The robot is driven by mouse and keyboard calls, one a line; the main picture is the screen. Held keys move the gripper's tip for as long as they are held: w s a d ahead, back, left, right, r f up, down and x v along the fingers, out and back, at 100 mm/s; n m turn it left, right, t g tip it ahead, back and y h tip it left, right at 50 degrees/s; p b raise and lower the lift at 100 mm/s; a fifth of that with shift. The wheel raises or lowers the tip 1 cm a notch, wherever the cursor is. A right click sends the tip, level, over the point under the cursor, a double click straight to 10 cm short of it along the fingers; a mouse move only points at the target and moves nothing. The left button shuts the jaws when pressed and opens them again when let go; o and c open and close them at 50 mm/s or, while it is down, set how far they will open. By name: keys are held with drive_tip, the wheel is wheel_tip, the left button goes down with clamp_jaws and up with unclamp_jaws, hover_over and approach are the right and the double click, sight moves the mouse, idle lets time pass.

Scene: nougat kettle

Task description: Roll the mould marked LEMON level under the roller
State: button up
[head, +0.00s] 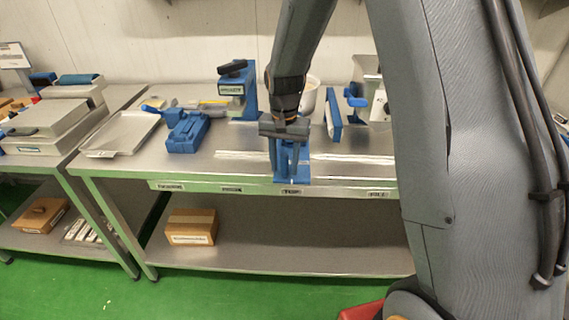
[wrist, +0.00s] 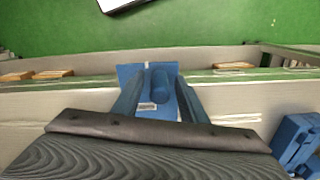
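My gripper (head: 286,150) points down over the front edge of the middle steel table (head: 235,165). In the wrist view its two fingers (wrist: 160,103) stand apart, one on each side of the rounded handle of a blue piece (wrist: 133,74). Gaps seem to show beside the handle. The blue piece has a flat plate and a small pale label, too small to read. It also shows in the head view (head: 292,176), partly hidden by my gripper. I cannot read LEMON on anything, and I cannot tell for sure which thing is the roller.
A blue block (head: 187,133), a shallow metal tray (head: 122,134) and a blue stand with a label (head: 232,89) are to the left. A narrow blue piece (head: 333,113) and a pale pot (head: 309,96) stand behind right. A cardboard box (head: 192,226) is on the lower shelf.

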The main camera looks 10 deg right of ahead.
wheel_tip(320, 180, up, 8)
drive_tip(key=shift+f+b, duration=0.15)
drive_tip(key=shift+b, duration=0.85)
drive_tip(key=s+d+f+n, duration=0.2)
drive_tip(key=s, duration=0.7)
drive_tip(key=s+d+f+n+t+b, duration=0.1)
drive_tip(key=s+d+f+n, duration=0.1)
drive_tip(key=s, duration=0.8)
drive_tip(key=shift+d+f+n, duration=0.3)
drive_tip(key=shift+d+n, duration=0.05)
drive_tip(key=shift+n, duration=0.35)
